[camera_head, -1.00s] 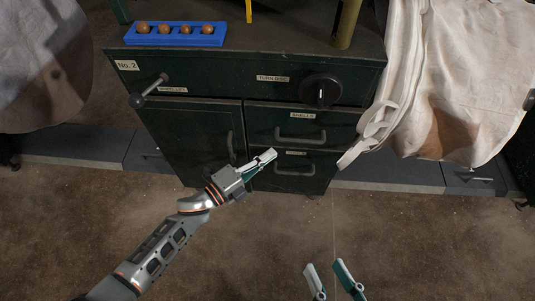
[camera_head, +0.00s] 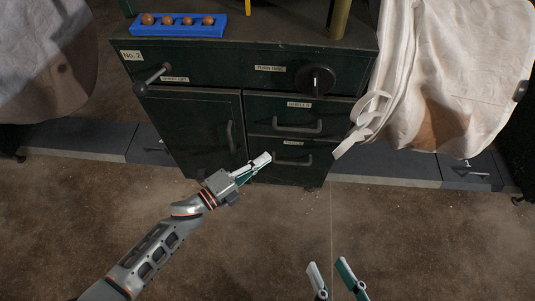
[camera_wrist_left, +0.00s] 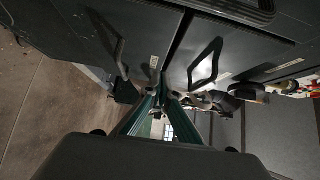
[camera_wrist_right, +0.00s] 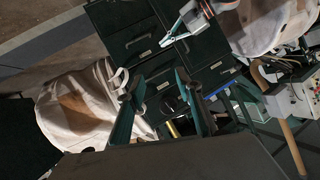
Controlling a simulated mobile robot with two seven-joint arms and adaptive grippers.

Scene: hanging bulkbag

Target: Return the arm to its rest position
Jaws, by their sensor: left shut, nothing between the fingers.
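My left arm comes in from the lower left of the head view. Its gripper (camera_head: 256,166) is shut and empty, in front of the dark green cabinet's lower drawer (camera_head: 292,161) and beside the left door. In the left wrist view the left fingers (camera_wrist_left: 165,98) point towards the cabinet, with two handles nearby. My right gripper (camera_head: 331,279) is at the bottom of the head view, its fingers apart and nothing between them. In the right wrist view the right fingers (camera_wrist_right: 162,105) are also spread and empty. The left gripper shows there too (camera_wrist_right: 181,37).
The cabinet carries a crank (camera_head: 152,79), a black dial (camera_head: 316,80) and a blue tray (camera_head: 178,29) with several brown balls on top. A pale bulk bag (camera_head: 455,75) hangs at the right, its strap near the drawers. The brown floor in front is clear.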

